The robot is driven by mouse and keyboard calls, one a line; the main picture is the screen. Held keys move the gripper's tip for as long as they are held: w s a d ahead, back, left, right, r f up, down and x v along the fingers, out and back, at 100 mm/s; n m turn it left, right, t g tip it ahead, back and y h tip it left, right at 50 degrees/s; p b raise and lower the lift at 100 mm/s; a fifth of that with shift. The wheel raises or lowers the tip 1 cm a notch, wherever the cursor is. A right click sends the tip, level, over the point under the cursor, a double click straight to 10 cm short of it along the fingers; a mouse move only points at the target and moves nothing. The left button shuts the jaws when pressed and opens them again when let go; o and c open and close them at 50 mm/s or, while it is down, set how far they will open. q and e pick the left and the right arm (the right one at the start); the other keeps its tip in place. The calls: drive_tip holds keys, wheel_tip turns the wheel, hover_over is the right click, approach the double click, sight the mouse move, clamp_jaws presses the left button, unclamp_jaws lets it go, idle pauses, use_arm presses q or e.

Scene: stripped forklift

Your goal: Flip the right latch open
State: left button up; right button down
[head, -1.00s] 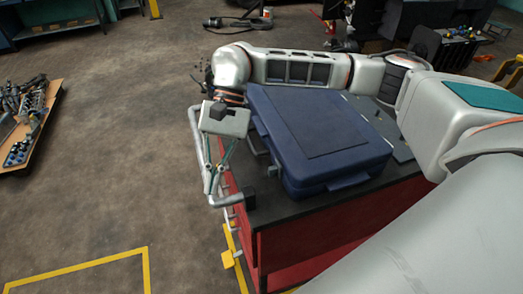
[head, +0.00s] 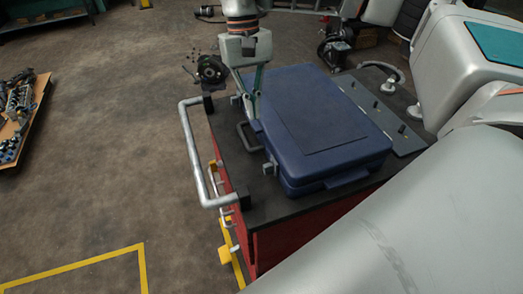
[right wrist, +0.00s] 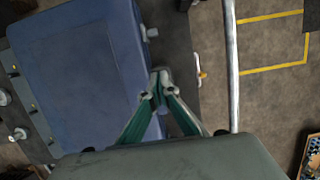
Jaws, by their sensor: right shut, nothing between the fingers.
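The dark blue case (head: 325,115) lies closed on the black cart top, and it also fills the left of the right wrist view (right wrist: 75,75). A small grey latch (head: 269,168) sticks out from its handle side at the near end; it also shows in the right wrist view (right wrist: 152,32). The grey carry handle (head: 243,138) is on the same side. My right gripper (head: 251,113) is shut and empty, pointing down beside that side, beyond the handle. In the right wrist view its fingertips (right wrist: 160,78) meet beside the case edge. My left gripper is out of view.
A silver rail (head: 193,155) runs along the left edge of the red cart (head: 275,240). A dark round part (head: 211,69) is left of my right gripper. A grey curved fitting (head: 385,72) stands behind the case. Floor to the left is open.

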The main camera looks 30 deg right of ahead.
sight(267, 166)
drive_tip(key=x, duration=1)
drive_tip(key=shift+f, duration=0.15)
drive_tip(key=s, duration=0.1)
drive_tip(key=s+a, duration=0.1)
drive_tip(key=s, duration=0.1)
drive_tip(key=shift+s, duration=0.4)
drive_tip(key=shift+s+a+p, duration=0.15)
drive_tip(key=shift+s+p, duration=0.15)
drive_tip(key=shift+s, duration=0.25)
drive_tip(key=shift+s+a+p, duration=0.15)
drive_tip(key=shift+s+p, duration=0.1)
drive_tip(key=shift+s, duration=0.6)
